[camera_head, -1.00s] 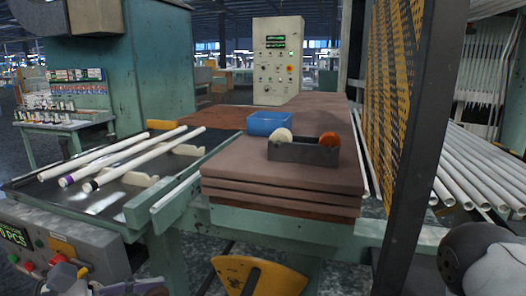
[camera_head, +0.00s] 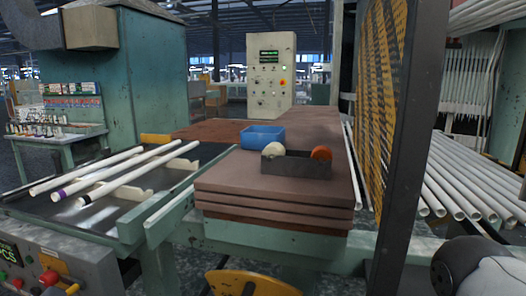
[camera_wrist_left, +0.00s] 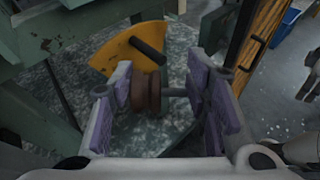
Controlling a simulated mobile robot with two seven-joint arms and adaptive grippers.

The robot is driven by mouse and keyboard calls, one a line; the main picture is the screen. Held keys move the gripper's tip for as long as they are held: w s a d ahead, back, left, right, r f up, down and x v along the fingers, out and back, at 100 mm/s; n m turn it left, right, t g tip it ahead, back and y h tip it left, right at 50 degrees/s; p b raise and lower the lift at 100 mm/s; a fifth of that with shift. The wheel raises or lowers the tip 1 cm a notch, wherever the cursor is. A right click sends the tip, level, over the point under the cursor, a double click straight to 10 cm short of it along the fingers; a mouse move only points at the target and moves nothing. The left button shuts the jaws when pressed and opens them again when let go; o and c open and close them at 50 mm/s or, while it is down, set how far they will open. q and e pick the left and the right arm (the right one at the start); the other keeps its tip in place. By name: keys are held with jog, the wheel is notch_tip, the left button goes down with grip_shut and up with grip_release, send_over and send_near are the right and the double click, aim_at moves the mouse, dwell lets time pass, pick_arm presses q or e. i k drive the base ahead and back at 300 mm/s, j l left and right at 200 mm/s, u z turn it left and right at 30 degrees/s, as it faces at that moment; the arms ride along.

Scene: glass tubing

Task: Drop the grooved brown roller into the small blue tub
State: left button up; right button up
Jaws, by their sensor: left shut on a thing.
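The small blue tub (camera_head: 262,136) stands on the brown stacked boards, behind a dark grey open box. A grey shaft-like piece reaches from the roller toward the right pad. Below them are the floor and a yellow curved part, well apart from the tub. The left gripper is out of the head view. My right gripper is not seen; only a piece of my right arm shows at the lower right.
The dark grey box (camera_head: 296,167) holds a cream roller (camera_head: 273,150) and an orange roller (camera_head: 321,153). White tubes lie on the left rack (camera_head: 100,205). A dark post (camera_head: 412,150) with a yellow mesh guard (camera_head: 376,95) stands right of the boards. The boards' front is clear.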

aim_at(259, 146)
jog(key=k+j+z, duration=0.35)
jog(key=j+z, duration=0.15)
jog(key=j, duration=0.15)
jog(key=j+z, duration=0.25)
jog(key=k+j+z, duration=0.2)
jog(key=j, duration=0.25)
jog(key=j+z, duration=0.45)
jog(key=j, duration=0.2)
jog(key=k+j+z, duration=0.25)
jog(key=i+j, duration=0.1)
